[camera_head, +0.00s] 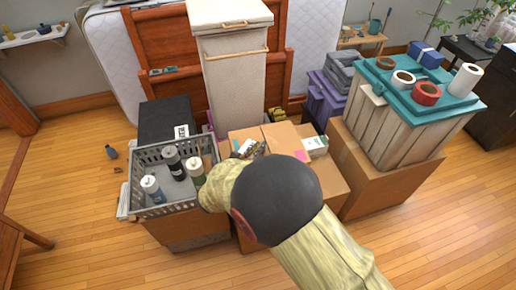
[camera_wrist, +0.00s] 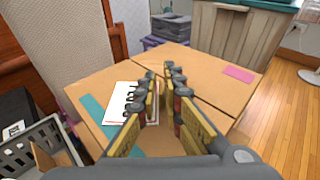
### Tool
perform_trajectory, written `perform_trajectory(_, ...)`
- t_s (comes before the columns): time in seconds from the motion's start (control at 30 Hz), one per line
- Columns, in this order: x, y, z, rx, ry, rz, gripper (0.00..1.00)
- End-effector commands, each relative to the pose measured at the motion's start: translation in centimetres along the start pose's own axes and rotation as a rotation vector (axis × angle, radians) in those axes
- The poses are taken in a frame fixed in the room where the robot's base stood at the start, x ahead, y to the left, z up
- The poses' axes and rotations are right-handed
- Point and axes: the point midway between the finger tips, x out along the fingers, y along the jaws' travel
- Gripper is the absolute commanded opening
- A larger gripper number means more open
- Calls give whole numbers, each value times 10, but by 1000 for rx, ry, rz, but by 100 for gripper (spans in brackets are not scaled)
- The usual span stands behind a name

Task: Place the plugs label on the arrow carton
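A white label (camera_wrist: 122,97) with dark lettering, seemingly "PLUGS", appears over the top of a brown carton (camera_wrist: 185,62) in the wrist view. My left finger hides part of it. In the head view the white label (camera_head: 243,147) shows beside my gripper (camera_head: 259,151), above the carton (camera_head: 280,137). In the wrist view my gripper (camera_wrist: 160,76) has a narrow gap between its fingers, with nothing clearly between them. I cannot tell whether the label touches the left finger. No arrow mark is visible on any carton; my arm hides part of their fronts.
A grey crate with bottles (camera_head: 150,208) stands left of the carton. A black box (camera_head: 164,118) and tall pale hamper (camera_head: 235,90) stand behind. A teal-lidded wooden chest (camera_head: 400,128) with tape rolls stands right. The carton top carries a teal strip (camera_wrist: 94,108) and pink note (camera_wrist: 238,74).

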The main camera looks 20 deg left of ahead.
Motion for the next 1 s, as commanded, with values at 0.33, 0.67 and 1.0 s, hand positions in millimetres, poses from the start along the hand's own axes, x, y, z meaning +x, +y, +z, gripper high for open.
perform_trajectory(0.33, 0, 0, 0, 0, 0, 0, 23)
perform_trajectory(0.67, -13, 1, 4, -2, 1, 4, 23)
perform_trajectory(1.0, -81, 2, 6, -1, 0, 5, 23)
